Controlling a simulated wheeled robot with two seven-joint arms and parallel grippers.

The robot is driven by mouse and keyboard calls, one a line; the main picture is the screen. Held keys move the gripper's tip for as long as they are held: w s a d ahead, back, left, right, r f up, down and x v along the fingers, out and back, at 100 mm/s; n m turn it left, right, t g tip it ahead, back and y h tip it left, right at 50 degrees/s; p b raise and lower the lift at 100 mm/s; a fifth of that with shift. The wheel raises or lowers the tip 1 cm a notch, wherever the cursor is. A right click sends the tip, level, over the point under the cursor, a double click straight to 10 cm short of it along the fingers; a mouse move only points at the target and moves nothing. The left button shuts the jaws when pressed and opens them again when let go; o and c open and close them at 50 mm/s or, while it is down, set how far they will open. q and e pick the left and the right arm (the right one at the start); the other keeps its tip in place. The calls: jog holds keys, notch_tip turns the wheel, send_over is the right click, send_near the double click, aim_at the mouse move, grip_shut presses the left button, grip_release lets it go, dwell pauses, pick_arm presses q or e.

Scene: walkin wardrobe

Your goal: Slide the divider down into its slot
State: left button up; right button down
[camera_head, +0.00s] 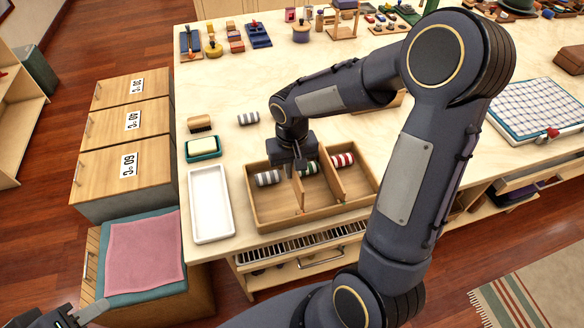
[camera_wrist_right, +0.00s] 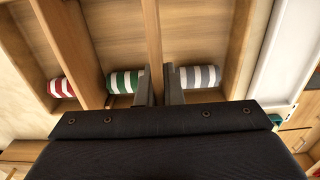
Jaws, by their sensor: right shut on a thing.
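A wooden box (camera_head: 262,215) stands near the table's front edge. My right gripper (camera_head: 294,168) points down over its back left part, shut on the upper edge of a thin wooden divider (camera_head: 298,192). In the right wrist view the divider (camera_wrist_right: 154,35) runs between the two fingers (camera_wrist_right: 160,88). It stands roughly upright between the grey-striped roll (camera_head: 268,178) and the green-striped roll (camera_head: 309,168). Its lower edge is hidden, so I cannot tell how deep it sits. Another divider (camera_head: 337,184) stands to the right. My left gripper (camera_head: 82,316) is partly in view at the bottom left, away from the box.
A red-striped roll (camera_head: 343,160) lies in the right compartment. A white tray (camera_head: 211,204) is left of the box, with a soap dish (camera_head: 203,148), a brush (camera_head: 200,123) and another grey-striped roll (camera_head: 248,118) behind. The table behind the box has free room.

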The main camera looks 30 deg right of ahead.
aim_at(292, 181)
jog(key=shift+f+b, duration=2.4)
jog(key=shift+f, duration=0.3)
jog(key=c, duration=1.5)
grip_release()
jog(key=shift+r, duration=0.1)
jog(key=shift+r, duration=0.1)
notch_tip(292, 181, up, 8)
jog(key=shift+f+p, duration=0.25)
jog(key=shift+p, duration=0.15)
